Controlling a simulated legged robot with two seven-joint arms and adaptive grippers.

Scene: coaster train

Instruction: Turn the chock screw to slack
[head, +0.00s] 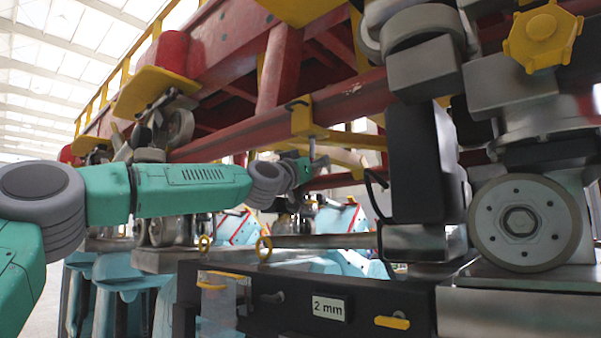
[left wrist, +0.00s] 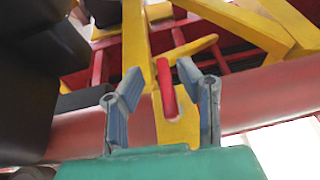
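My left gripper (head: 305,166) is at the end of the green arm, just below a yellow bracket (head: 308,118) on the red beam. In the left wrist view the gripper (left wrist: 163,95) is open, its two grey fingers wide apart. A short red bar (left wrist: 167,88) shows between the fingers, with visible gaps on both sides, in front of a yellow plate (left wrist: 178,130). I cannot tell whether this red bar is the chock screw. A yellow lobed knob (head: 541,36) is at the upper right of the head view, far from the gripper. My right gripper is not in view.
A black box (head: 416,160) and a grey wheel (head: 525,222) stand to the right. Below is a dark panel with a "2 mm" label (head: 329,308). A metal rod (head: 320,241) runs above the panel. The red beam (head: 345,97) crosses overhead.

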